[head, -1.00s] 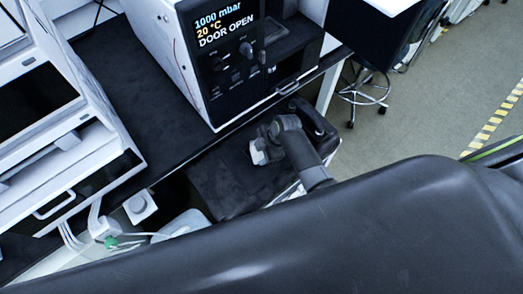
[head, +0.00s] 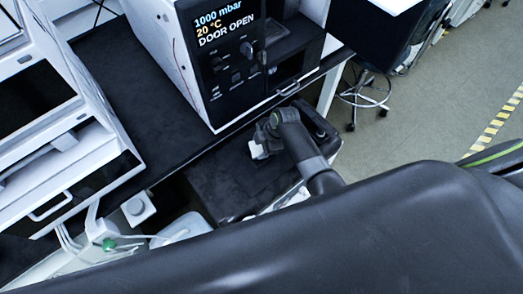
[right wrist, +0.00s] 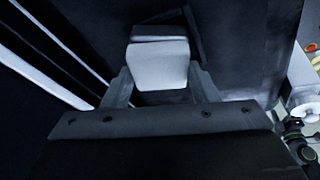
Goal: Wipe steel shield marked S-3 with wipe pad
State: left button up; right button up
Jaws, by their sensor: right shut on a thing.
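My right gripper (head: 262,146) is shut on a white block-shaped pad (right wrist: 160,64), seen close up in the right wrist view between the two grey fingers. In the head view the pad is a small pale patch (head: 257,152) at the end of my right arm, over a dark flat surface (head: 215,185) below the bench front. Whether the pad touches that surface I cannot tell. I cannot make out a steel shield or an S-3 mark in either view. My left gripper is not in view.
An instrument (head: 228,72) reading "1000 mbar, 20 °C, DOOR OPEN" stands on the dark bench (head: 135,95). White stacked modules (head: 75,125) stand at left. A stool (head: 362,98) is on the floor at right. My own dark arm fills the lower foreground.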

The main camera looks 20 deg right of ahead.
jog(key=shift+w+d+r+b, duration=0.15)
jog(key=shift+w+b, duration=0.25)
jog(key=shift+w, duration=0.3)
jog(key=shift+w+d+f+b, duration=0.1)
jog(key=shift+w+b, duration=0.25)
jog(key=shift+w, duration=0.35)
jog(key=shift+r+p, duration=0.3)
jog(key=shift+p, duration=0.1)
jog(key=shift+s+a+f+p, duration=0.1)
jog(key=shift+s+f+p, duration=0.25)
jog(key=shift+s, duration=0.45)
jog(key=shift+s+a+f+p, duration=0.1)
jog(key=shift+s+f+p, duration=0.2)
jog(key=shift+s, duration=0.5)
jog(key=shift+s+a+p, duration=0.15)
jog(key=shift+s+p, duration=0.5)
jog(key=shift+s, duration=0.25)
jog(key=shift+s+a+f, duration=0.1)
jog(key=shift+s+f, duration=0.1)
jog(key=shift+s, duration=0.4)
jog(key=shift+r+p, duration=0.1)
jog(key=shift+p, duration=0.2)
jog(key=shift+r+p, duration=0.6)
jog(key=shift+p, duration=0.05)
jog(key=r+p, duration=0.4)
jog(key=p, duration=0.1)
jog(key=shift+s+a+r, duration=0.2)
jog(key=shift+s+r, duration=0.1)
jog(key=shift+r, duration=0.1)
